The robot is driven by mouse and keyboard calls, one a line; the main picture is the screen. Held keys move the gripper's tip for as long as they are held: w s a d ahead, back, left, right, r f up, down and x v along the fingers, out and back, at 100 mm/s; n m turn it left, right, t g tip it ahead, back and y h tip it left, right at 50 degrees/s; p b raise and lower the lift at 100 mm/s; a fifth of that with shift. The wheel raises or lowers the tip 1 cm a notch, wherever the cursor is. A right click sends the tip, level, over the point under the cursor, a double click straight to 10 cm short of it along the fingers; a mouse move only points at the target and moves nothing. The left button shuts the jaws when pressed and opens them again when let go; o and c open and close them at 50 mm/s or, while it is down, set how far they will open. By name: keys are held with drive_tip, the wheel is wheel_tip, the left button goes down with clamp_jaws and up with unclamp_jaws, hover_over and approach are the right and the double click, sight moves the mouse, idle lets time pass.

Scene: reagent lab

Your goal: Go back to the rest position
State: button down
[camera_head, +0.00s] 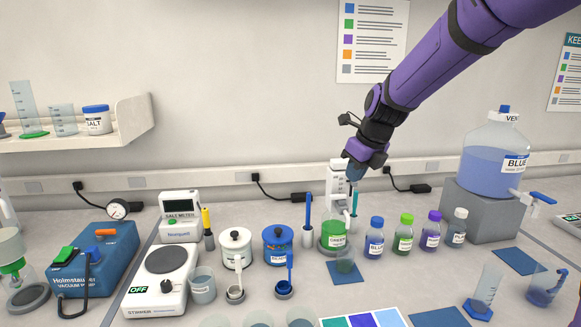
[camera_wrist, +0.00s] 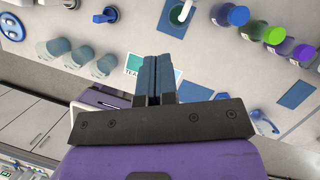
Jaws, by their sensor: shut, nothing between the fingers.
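My purple arm reaches in from the upper right in the head view.
Capped bottles, including a blue one (camera_head: 375,238) and a green one (camera_head: 404,234), stand right of the mat. A large jug (camera_head: 494,160) sits on a grey block (camera_head: 482,212). A hotplate (camera_head: 163,278), salt meter (camera_head: 180,215) and vacuum pump (camera_head: 95,262) stand left. A shelf (camera_head: 120,130) is on the wall.

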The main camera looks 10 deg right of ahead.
drive_tip(key=s+d+r+n, duration=0.2)
drive_tip(key=s+n, duration=0.8)
drive_tip(key=s+d+r+n+t+h, duration=0.1)
drive_tip(key=s+d+r+n, duration=0.1)
drive_tip(key=s+n, duration=0.8)
drive_tip(key=s+d+r+n+h, duration=0.1)
drive_tip(key=s+r+n, duration=0.1)
drive_tip(key=s+n, duration=0.8)
drive_tip(key=shift+s+d+r, duration=0.15)
drive_tip(key=shift+s+d, duration=0.25)
drive_tip(key=shift+s, duration=0.5)
